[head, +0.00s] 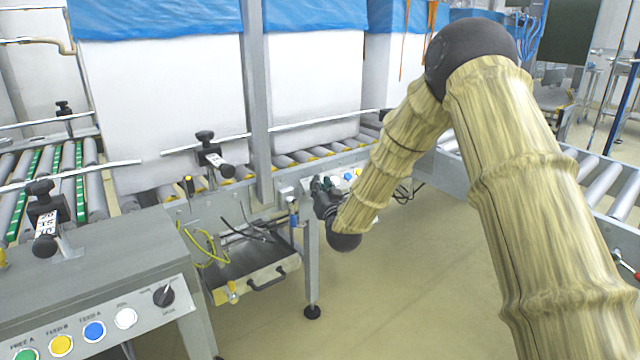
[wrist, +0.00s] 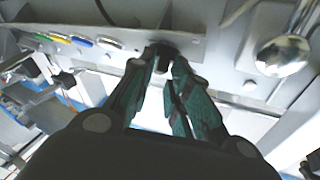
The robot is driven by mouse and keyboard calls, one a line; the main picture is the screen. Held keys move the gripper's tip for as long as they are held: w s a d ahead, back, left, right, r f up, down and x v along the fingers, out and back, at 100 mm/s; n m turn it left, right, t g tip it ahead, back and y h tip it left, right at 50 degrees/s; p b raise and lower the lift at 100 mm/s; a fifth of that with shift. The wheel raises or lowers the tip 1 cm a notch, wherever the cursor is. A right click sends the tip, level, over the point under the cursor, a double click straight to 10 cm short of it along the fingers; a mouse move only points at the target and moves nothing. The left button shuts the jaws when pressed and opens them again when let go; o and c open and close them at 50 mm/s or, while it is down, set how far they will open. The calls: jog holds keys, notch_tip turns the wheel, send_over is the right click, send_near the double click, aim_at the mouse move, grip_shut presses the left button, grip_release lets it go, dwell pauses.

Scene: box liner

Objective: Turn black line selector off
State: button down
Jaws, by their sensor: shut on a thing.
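My gripper (head: 322,186) reaches down to the small button panel on the far conveyor frame. In the wrist view, my gripper's green-and-dark fingers (wrist: 163,62) are shut on a black selector knob (wrist: 163,47) on the grey panel. The fingers cover most of the knob, so the way it points cannot be told. In the head view this knob is hidden behind my gripper. Another black selector knob (head: 163,296) sits on the near control panel (head: 186,285).
Green, yellow, blue and white buttons (wrist: 84,41) line the panel beside the gripped knob. Roller conveyors (head: 600,185) stand behind and to the right. A shiny metal ball-like part (wrist: 283,55) is close right of my fingers. A grey tray (head: 250,262) hangs below; the floor (head: 420,290) is clear.

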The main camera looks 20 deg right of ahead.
jog(key=shift+w+d+r+n+y+p, duration=0.15)
jog(key=shift+n+y+p, duration=0.3)
jog(key=shift+n+y, duration=0.8)
jog(key=shift+d+n+y+p, duration=0.2)
jog(key=shift+n+y+p, duration=0.25)
jog(key=shift+n+y, duration=0.85)
jog(key=shift+w+d+r+n+y+p, duration=0.15)
jog(key=shift+n+y+p, duration=0.3)
jog(key=shift+n+y, duration=0.8)
jog(key=shift+d+f, duration=0.1)
jog(key=c, duration=1.5)
grip_release()
jog(key=shift+f, duration=0.15)
jog(key=shift+s, duration=0.1)
jog(key=v, duration=1.2)
jog(key=shift+r, duration=0.25)
